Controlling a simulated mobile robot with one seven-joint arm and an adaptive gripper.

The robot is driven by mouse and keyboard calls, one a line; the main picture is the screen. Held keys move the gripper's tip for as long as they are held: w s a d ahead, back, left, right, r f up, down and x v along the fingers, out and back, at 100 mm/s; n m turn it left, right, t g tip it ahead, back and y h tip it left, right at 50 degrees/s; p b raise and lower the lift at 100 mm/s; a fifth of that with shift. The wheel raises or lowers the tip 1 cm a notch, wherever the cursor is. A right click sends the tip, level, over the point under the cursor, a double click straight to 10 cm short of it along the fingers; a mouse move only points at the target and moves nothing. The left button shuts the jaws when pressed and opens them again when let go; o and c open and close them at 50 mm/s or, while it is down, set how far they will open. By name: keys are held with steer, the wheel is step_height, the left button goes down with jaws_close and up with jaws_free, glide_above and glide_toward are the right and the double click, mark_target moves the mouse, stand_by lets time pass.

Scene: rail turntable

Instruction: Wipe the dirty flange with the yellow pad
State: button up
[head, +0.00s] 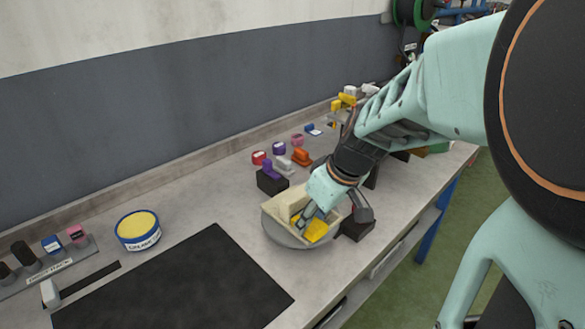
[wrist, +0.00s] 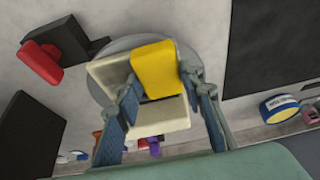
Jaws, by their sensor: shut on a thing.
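The yellow pad (head: 316,230) is between my gripper's fingers, low over the round grey turntable (head: 285,239). In the wrist view the pad (wrist: 153,66) sits between the two blue-grey fingers of my gripper (wrist: 164,84), which is shut on it. A cream angled piece with flanges (head: 287,206) rests on the turntable. In the wrist view its parts (wrist: 107,76) show beside and below the pad. The pad covers part of the cream piece; I cannot tell if they touch. No dirt mark is clear on the visible flange faces.
A dark mat (head: 175,285) and a yellow-topped round tin (head: 138,230) lie to the left. A black block (head: 357,226) stands close right of the turntable. Several small coloured objects, including a red one (head: 260,158), line the back near the wall.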

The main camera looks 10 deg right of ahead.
steer(key=shift+s+a, duration=0.3)
steer(key=shift+a, duration=0.05)
steer(key=shift+w, duration=0.1)
steer(key=shift+w+d+f+b, duration=0.15)
steer(key=shift+w+d+b, duration=0.25)
steer(key=shift+d, duration=0.4)
steer(key=shift+w+d, duration=0.25)
steer(key=shift+d, duration=0.1)
steer(key=shift+w+d, duration=0.4)
steer(key=shift+d, duration=0.15)
steer(key=shift+w+d+r, duration=0.2)
steer(key=shift+w+d, duration=0.45)
steer(key=shift+d, duration=0.1)
